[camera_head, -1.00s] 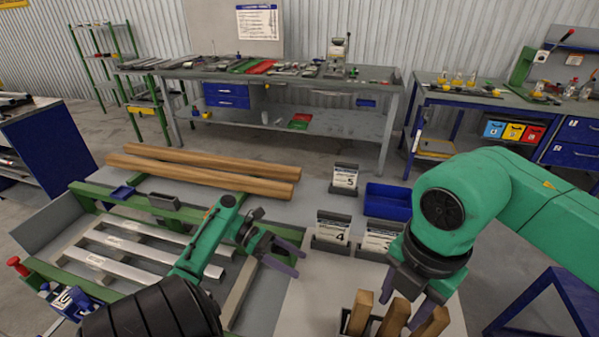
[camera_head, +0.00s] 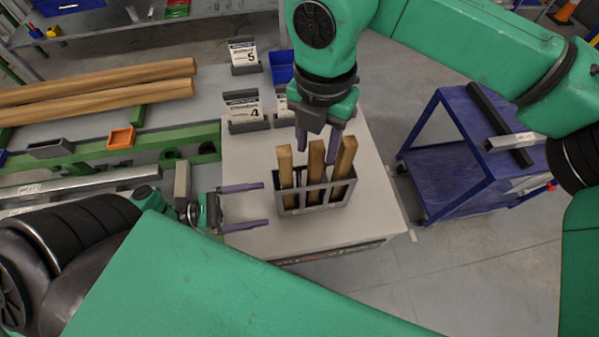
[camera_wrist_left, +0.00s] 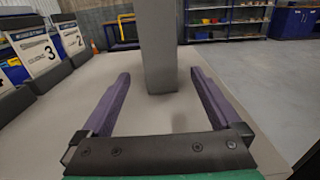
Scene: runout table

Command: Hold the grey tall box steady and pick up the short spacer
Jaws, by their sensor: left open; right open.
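The grey tall box (camera_head: 318,202) stands on the light table, with three wooden spacers upright in its compartments: left (camera_head: 285,165), middle (camera_head: 316,160) and right (camera_head: 345,158). I cannot tell which spacer is the short one. My left gripper (camera_head: 264,205) is open, left of the box, its fingers pointing at the box's left end. In the left wrist view, the box's grey end (camera_wrist_left: 158,45) rises ahead between the open fingers, beyond a gap of table. My right gripper (camera_head: 318,154) is open and points down, its fingers on either side of the middle spacer's top; contact cannot be told.
Number cards 4 (camera_head: 243,105) and 5 (camera_head: 243,55) and a blue bin (camera_head: 281,67) stand behind the box. An orange tray (camera_head: 121,138) and wooden beams (camera_head: 100,95) lie left. A blue cart (camera_head: 460,150) stands right, beyond the table edge.

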